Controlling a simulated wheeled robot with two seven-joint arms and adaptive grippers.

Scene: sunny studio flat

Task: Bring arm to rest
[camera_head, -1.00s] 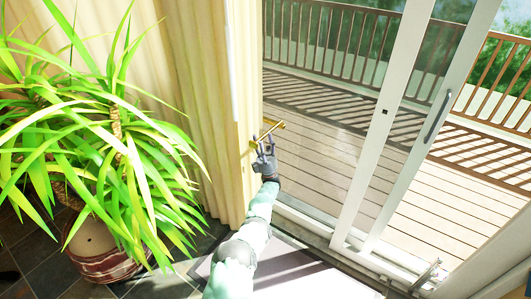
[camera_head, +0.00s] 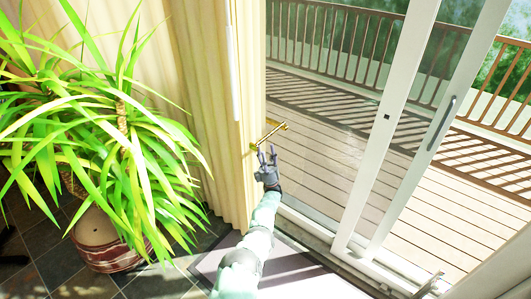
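My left arm (camera_head: 264,215) reaches up from the bottom middle. Its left gripper (camera_head: 267,157) points away from me with its fingers apart, and nothing shows between them. The gripper is just below a brass bar fitting (camera_head: 268,133) at the edge of the cream curtain (camera_head: 205,110). A small gap shows between the fingertips and the bar. My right gripper is not in view.
A leafy plant (camera_head: 110,130) in a brown patterned pot (camera_head: 105,246) stands left of my arm. Sliding glass doors with a white frame (camera_head: 385,150) are on the right, with a wooden deck (camera_head: 330,160) outside. A mat (camera_head: 212,262) lies on the dark tiles.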

